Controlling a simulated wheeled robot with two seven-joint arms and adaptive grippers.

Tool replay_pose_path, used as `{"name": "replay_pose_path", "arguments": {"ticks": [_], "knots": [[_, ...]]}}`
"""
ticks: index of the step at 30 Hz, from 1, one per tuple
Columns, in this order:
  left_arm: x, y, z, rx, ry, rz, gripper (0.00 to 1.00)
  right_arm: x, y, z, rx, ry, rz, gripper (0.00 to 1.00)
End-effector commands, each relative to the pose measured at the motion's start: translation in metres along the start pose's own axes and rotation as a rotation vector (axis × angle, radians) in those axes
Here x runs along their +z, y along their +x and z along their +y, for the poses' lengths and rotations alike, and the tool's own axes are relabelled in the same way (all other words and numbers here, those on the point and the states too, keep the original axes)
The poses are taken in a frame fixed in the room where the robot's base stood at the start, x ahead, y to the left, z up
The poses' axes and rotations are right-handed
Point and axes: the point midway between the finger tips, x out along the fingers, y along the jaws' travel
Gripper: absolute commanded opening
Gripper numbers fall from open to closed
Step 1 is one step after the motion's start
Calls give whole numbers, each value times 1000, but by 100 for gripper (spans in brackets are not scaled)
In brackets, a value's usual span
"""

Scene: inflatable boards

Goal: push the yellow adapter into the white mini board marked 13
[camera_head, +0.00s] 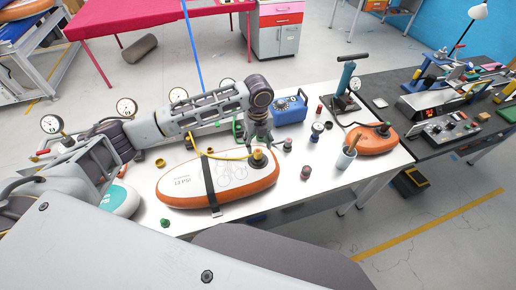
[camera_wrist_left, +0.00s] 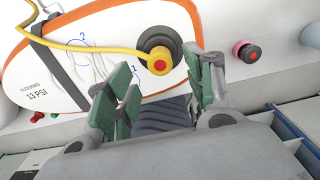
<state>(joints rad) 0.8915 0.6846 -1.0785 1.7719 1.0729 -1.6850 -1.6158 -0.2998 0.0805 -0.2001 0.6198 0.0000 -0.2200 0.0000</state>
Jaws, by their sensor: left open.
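The white mini board (camera_head: 190,182) with an orange rim lies on the white table, marked 13 PSI, with a black strap across it. It also fills the upper left of the left wrist view (camera_wrist_left: 100,22). The yellow adapter (camera_wrist_left: 160,52), with a red centre, is at the black valve ring (camera_wrist_left: 147,42) and has a yellow hose. Whether it is fully seated I cannot tell. My left gripper (camera_head: 258,146) is over the board's right end. Its green-padded fingers (camera_wrist_left: 160,78) are open, apart on either side of the adapter. My right gripper is not in view.
A smaller orange-rimmed board (camera_head: 372,139) lies on the right, with a grey cup (camera_head: 346,158) beside it. A blue box (camera_head: 288,107) and a hand pump (camera_head: 346,85) stand behind. Small caps and gauges are scattered about. A dark bench (camera_head: 440,140) adjoins on the right.

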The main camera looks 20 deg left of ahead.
Motion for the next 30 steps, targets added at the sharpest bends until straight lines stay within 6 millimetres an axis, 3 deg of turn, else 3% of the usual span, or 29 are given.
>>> {"name": "replay_pose_path", "arguments": {"ticks": [6, 13, 30], "knots": [[0, -34, 0, -1, 0, -2, 53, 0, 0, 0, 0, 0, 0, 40], [0, -58, 0, 0, 0, -1, 53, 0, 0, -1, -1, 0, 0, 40], [0, -67, 0, 0, 0, 1, 53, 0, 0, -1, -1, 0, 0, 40]]}}
